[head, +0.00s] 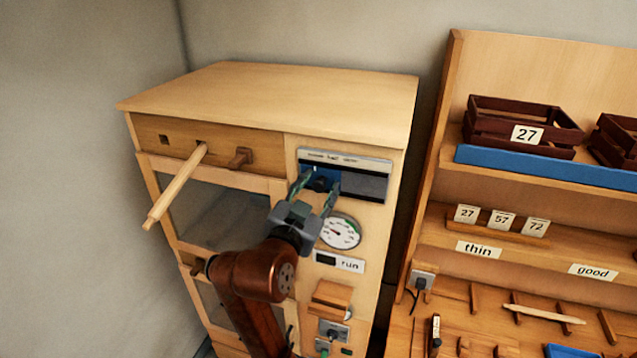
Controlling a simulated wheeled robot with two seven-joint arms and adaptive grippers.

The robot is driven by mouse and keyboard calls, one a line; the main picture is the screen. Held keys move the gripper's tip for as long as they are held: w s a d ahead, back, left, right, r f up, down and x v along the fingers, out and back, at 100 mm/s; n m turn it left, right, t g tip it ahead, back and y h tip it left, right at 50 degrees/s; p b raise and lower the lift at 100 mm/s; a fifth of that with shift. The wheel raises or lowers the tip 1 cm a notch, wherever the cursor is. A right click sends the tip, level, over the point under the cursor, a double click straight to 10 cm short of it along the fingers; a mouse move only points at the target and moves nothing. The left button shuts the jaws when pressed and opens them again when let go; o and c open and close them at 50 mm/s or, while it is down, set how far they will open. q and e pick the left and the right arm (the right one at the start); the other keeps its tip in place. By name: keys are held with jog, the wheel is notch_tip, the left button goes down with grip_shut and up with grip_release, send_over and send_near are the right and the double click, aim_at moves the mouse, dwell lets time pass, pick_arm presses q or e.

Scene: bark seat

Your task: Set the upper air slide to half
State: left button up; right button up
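The upper air slide (365,185) is a grey strip in a slot near the top right of the cabinet front, under a pale label strip (345,160) whose small words I cannot read clearly. A blue patch and a dark knob (320,184) show at the slot's left part. My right gripper (319,181) reaches up to it, its fingers spread on either side of the knob. Whether they touch the knob is too small to tell. The gripper covers part of the slot's lower left. My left gripper is not in view.
Below the slot are a round gauge (340,231), a "run" display (339,262) and a wooden flap (330,299). A shelf rack (540,210) stands at right.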

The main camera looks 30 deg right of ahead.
jog(key=shift+c, duration=1.1)
jog(key=c, duration=0.6)
grip_shut()
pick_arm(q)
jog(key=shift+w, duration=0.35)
